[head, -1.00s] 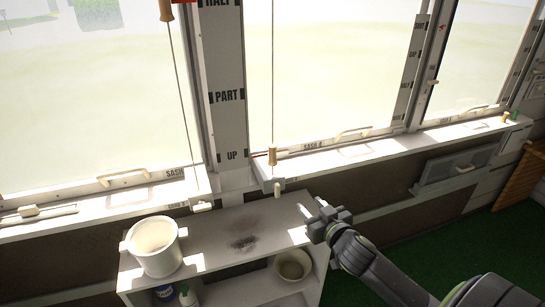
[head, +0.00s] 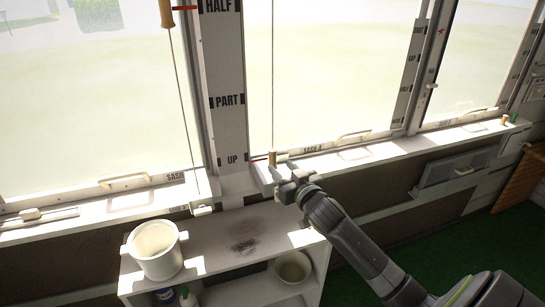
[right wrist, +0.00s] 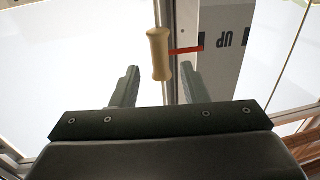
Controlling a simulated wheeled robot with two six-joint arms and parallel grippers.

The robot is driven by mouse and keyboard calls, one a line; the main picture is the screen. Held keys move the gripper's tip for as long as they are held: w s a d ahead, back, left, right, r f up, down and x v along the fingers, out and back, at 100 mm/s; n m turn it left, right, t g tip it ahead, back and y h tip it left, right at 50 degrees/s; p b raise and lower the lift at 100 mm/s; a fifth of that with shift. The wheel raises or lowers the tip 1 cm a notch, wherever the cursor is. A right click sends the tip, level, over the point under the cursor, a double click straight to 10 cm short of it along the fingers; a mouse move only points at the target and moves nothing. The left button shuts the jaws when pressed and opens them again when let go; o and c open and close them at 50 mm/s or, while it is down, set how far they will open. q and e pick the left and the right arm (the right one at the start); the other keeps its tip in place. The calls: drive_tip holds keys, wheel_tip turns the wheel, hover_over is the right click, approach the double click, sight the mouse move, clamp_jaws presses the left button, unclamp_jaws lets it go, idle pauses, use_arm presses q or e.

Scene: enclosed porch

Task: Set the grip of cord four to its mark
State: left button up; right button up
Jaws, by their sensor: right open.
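The wooden grip of cord four (head: 272,158) hangs on its cord (head: 273,80) in front of the window marked SASH 4, low beside the UP label (head: 232,160) on the white post. In the right wrist view the grip (right wrist: 159,53) is upright, with a red pointer (right wrist: 187,49) beside it at the UP mark. My right gripper (head: 270,171) is open at the sill; its fingertips (right wrist: 160,72) lie either side of the grip's lower end in the picture. I cannot tell whether they reach around it. My left gripper is not in view.
Another wooden grip (head: 166,13) hangs high by the HALF mark, on the cord at left. A shelf unit (head: 215,240) below holds a white pot (head: 155,248) and a bowl (head: 293,266). The window sill (head: 370,152) runs close to my gripper.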

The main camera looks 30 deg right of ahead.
sight(274, 160)
drive_tip(key=w, duration=0.6)
drive_tip(key=shift+w+d+p, duration=0.25)
drive_tip(key=shift+p, duration=0.05)
clamp_jaws()
